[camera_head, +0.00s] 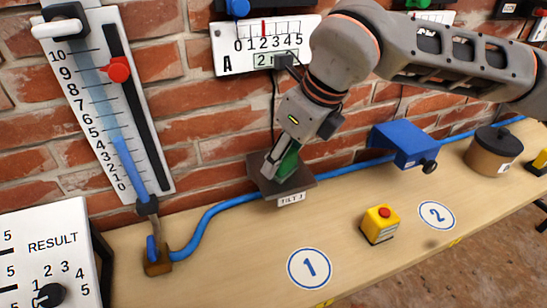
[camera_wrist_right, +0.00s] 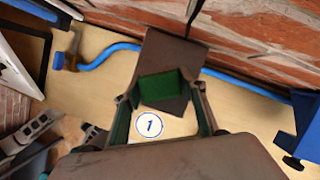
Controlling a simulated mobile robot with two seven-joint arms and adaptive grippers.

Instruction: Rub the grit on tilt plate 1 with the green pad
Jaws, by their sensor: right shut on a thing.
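Tilt plate 1 (camera_head: 302,184) is a dark brown tilted board with a small "TILT" label whose number is hard to read. It stands on the bench near the wall and also shows in the right wrist view (camera_wrist_right: 172,50). My right gripper (camera_head: 276,165) is shut on the green pad (camera_head: 287,164) and holds it at the plate's face. The pad shows between the fingertips in the right wrist view (camera_wrist_right: 162,86). Whether it touches the plate is unclear. I cannot make out any grit. My left gripper is in neither view.
A blue hose (camera_head: 210,213) runs along the bench behind the plate. A blue box with a black knob (camera_head: 402,146) and a brown pot (camera_head: 493,154) stand to the right. A yellow box with a red button (camera_head: 380,224) sits in front. Bench around disc 1 (camera_head: 309,268) is clear.

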